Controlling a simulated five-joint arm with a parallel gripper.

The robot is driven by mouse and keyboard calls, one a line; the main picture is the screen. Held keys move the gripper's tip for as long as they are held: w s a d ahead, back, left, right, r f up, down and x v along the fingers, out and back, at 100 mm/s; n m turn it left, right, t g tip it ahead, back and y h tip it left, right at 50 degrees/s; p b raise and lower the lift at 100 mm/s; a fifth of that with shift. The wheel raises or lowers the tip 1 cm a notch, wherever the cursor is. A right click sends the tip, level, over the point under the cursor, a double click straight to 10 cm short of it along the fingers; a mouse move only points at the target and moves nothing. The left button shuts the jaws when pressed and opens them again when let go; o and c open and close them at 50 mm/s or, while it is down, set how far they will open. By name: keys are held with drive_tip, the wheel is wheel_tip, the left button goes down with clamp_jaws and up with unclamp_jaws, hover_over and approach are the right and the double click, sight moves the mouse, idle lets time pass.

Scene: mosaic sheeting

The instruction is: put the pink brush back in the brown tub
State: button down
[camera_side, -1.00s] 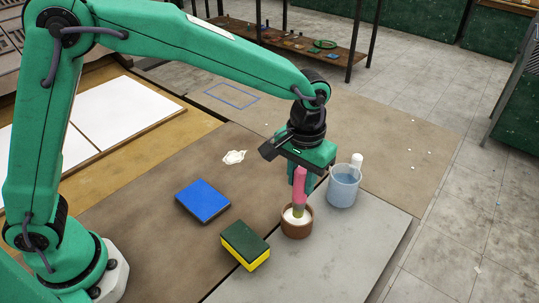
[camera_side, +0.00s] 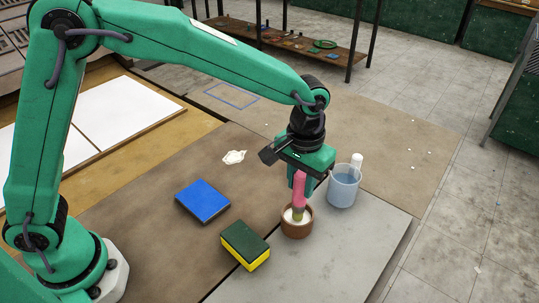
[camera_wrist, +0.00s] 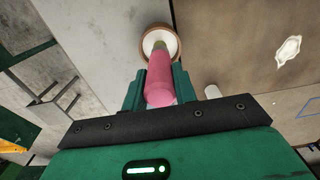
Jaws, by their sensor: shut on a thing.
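The pink brush (camera_side: 299,190) is upright, bristle end down, with its handle between the jaws of my gripper (camera_side: 300,180). My gripper is shut on the handle. The brown tub (camera_side: 297,230) stands below on the grey sheet and has white material inside. In the side view the brush's lower end overlaps the tub's opening. In the wrist view the brush (camera_wrist: 160,78) points from my gripper (camera_wrist: 160,92) to the tub (camera_wrist: 145,40), with its tip over or in the opening. I cannot tell whether the tip touches the white material.
A clear blue-tinted beaker (camera_side: 343,187) with a white bottle top (camera_side: 357,160) behind it stands close right of the tub. A green-and-yellow sponge (camera_side: 245,246) lies front left, a blue pad (camera_side: 203,200) further left. A white crumpled scrap (camera_side: 234,157) lies behind.

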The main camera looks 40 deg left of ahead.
drive_tip(key=shift+f, duration=0.3)
drive_tip(key=c, duration=1)
unclamp_jaws()
drive_tip(key=shift+c, duration=0.2)
drive_tip(key=shift+r, duration=3.9)
